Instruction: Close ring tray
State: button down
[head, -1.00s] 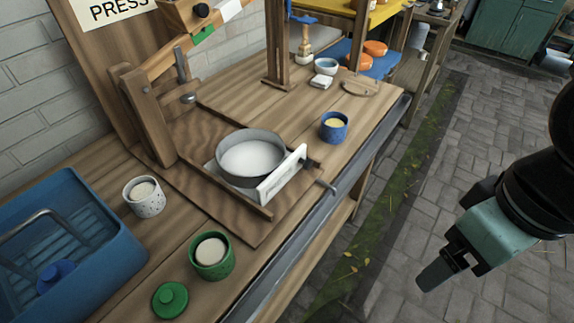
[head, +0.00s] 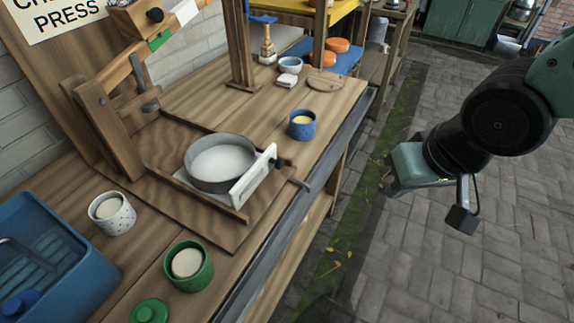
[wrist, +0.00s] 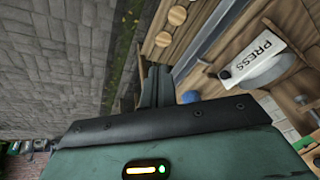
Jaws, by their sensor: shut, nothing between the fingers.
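The ring tray is a pale tray with a white front panel (head: 252,177) and a dark knob, on the wooden press board. It sticks out towards the bench's front edge. A grey metal ring (head: 188,171) with white content sits in it. In the wrist view the front panel (wrist: 252,58) reads PRESS, with part of the ring behind it. My gripper (wrist: 155,78) is shut and empty. In the head view it is over the paving, right of the bench and apart from the tray; its fingers are mostly hidden there by its teal body.
A blue cup (head: 302,124) stands right of the tray, near the bench edge. A green cup (head: 189,266) and speckled cup (head: 112,214) stand in front and left. A metal rail (head: 275,235) runs along the bench edge. The paving (head: 380,280) is clear.

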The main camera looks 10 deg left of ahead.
jog(key=w+a+f+m+t+y, duration=0.1)
jog(key=w+a+f+m+y, duration=0.2)
jog(key=w, duration=0.3)
jog(key=m+y+b, duration=0.3)
jog(key=m+y, duration=0.1)
jog(key=y, duration=0.2)
send_near(282, 163)
notch_tip(282, 163, down, 3)
jog(key=a, duration=0.2)
jog(key=w+a+p, duration=0.1)
jog(key=shift+w+a, duration=0.15)
jog(key=shift+a, duration=0.25)
jog(key=shift+w+a+f, duration=0.15)
jog(key=shift+w+a, duration=0.15)
jog(key=shift+a, duration=0.35)
